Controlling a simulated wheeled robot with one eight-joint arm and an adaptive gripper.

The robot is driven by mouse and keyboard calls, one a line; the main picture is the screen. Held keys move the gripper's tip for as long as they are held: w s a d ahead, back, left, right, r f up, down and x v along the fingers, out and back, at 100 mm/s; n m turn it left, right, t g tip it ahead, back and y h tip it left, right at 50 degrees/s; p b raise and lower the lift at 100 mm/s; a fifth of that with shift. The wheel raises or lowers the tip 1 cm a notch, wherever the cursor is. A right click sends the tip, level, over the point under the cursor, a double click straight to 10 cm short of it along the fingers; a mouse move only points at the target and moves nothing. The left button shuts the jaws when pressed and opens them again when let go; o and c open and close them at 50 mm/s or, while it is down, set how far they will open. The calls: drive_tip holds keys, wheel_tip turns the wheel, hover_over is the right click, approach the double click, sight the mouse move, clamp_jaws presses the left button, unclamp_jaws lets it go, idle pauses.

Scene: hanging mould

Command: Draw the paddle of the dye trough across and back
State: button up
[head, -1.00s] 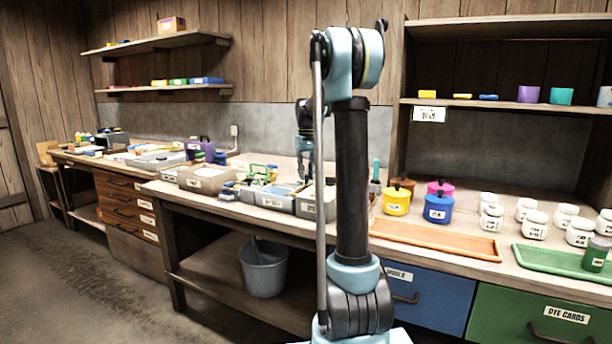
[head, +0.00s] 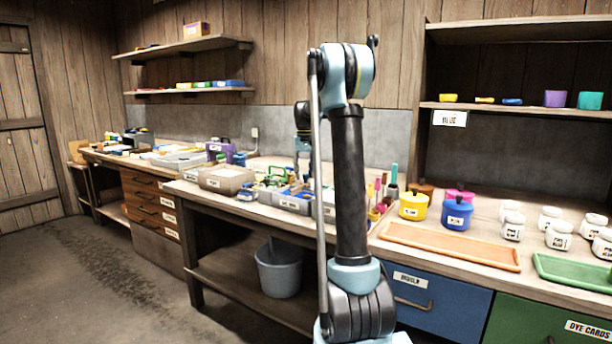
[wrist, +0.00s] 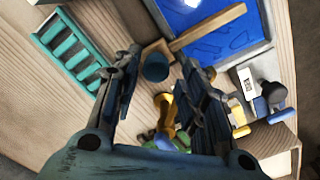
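The dye trough shows in the wrist view as a grey-rimmed tray (wrist: 272,50) with blue liquid, at the top right of centre. A wooden paddle bar (wrist: 208,26) slants over the blue, its lower end near the trough's left edge. My gripper (wrist: 160,56) is open, its two dark fingers apart, with nothing clasped between them. The paddle's lower end lies just beyond the fingertips; I cannot tell whether they touch. In the head view, a grey tray with blue in it (head: 293,203) is partly hidden by my arm, and the fingertips are hidden.
In the head view, yellow (head: 413,207) and blue (head: 456,213) pots stand behind an orange tray (head: 450,247).

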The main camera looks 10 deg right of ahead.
drive_tip(key=shift+d, duration=0.1)
wheel_tip(320, 180, up, 12)
idle(0.8)
drive_tip(key=shift+c, duration=0.2)
drive_tip(key=s+r+t, duration=0.4)
drive_tip(key=s, duration=0.4)
drive_tip(key=x, duration=1.1)
drive_tip(key=w+x, duration=0.1)
drive_tip(key=x, duration=0.5)
drive_tip(key=shift+w+d+f, duration=0.1)
drive_tip(key=shift+d, duration=0.1)
